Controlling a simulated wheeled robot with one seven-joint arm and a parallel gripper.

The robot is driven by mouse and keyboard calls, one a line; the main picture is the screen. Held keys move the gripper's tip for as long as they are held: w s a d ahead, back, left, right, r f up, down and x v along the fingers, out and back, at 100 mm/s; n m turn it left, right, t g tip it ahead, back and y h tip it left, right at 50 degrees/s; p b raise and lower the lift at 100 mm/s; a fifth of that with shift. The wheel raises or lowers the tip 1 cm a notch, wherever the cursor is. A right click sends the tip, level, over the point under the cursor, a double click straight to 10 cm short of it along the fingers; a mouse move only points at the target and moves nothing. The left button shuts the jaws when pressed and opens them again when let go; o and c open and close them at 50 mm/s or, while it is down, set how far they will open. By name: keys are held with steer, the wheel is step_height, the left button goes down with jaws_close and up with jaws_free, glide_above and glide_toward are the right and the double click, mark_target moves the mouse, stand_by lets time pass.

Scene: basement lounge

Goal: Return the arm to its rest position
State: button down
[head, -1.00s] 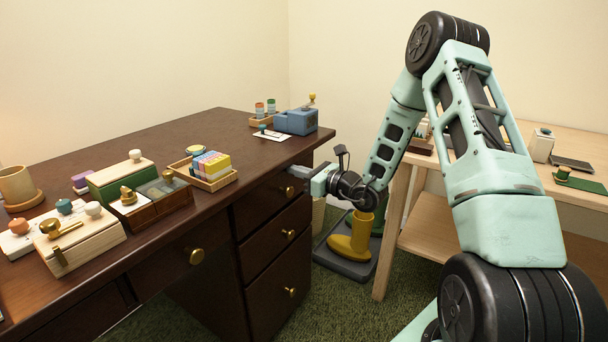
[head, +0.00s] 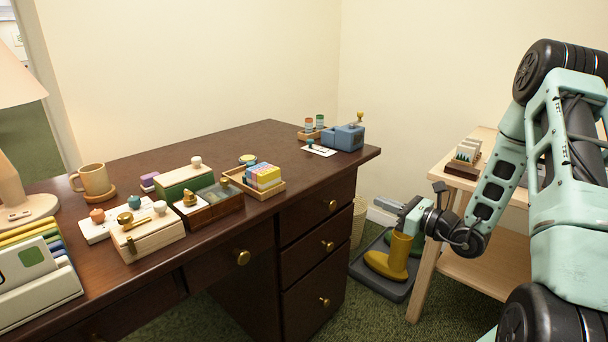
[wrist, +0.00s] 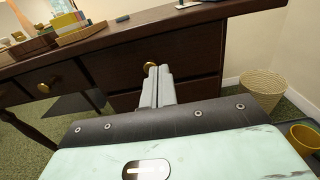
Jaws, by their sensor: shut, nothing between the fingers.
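My arm rises on the right side of the head view and bends down to my gripper (head: 382,211). The gripper points left toward the dark wooden desk (head: 240,150), just right of its drawer stack, with a gap that is hard to judge. In the wrist view my gripper (wrist: 158,72) shows its two grey fingers pressed together, with nothing between them. The fingers point at a drawer front with a brass knob (wrist: 150,66). The drawers look closed.
Yellow boots (head: 388,260) stand on a dark tray (head: 366,276) below my gripper. A light wooden table (head: 445,210) stands behind my arm. A wicker basket (wrist: 262,85) is right of the desk. The desk top holds boxes, a mug (head: 95,180) and a blue device (head: 343,137).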

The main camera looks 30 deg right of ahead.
steer(key=s+a+r+n+g+y, duration=0.25)
steer(key=a+n+g, duration=0.25)
steer(key=a, duration=0.4)
steer(key=s+a+r+n+g+y, duration=0.1)
steer(key=s+a+n+g+y, duration=0.25)
steer(key=a, duration=0.55)
steer(key=s+a+r+n+g+y, duration=0.1)
steer(key=a+r+n+g+y, duration=0.1)
steer(key=a+n+g, duration=0.45)
steer(key=s+a+n+g+h, duration=0.2)
steer(key=s+a+n+h, duration=0.15)
steer(key=s+n, duration=0.25)
steer(key=s+a+f+n+g+h, duration=0.1)
steer(key=s+a+n+g+h, duration=0.2)
steer(key=s+n, duration=0.35)
steer(key=s+a+n+h, duration=0.4)
steer(key=s+n+h, duration=0.1)
steer(key=s+n, duration=0.15)
step_height(320, 180, up, 28)
steer(key=s+n+t+h+p, duration=0.1)
steer(key=n+p, duration=0.4)
steer(key=p, duration=2.1)
steer(key=shift+a+f+n+t+h, duration=0.25)
steer(key=shift+t+h, duration=0.4)
steer(key=shift+t, duration=0.45)
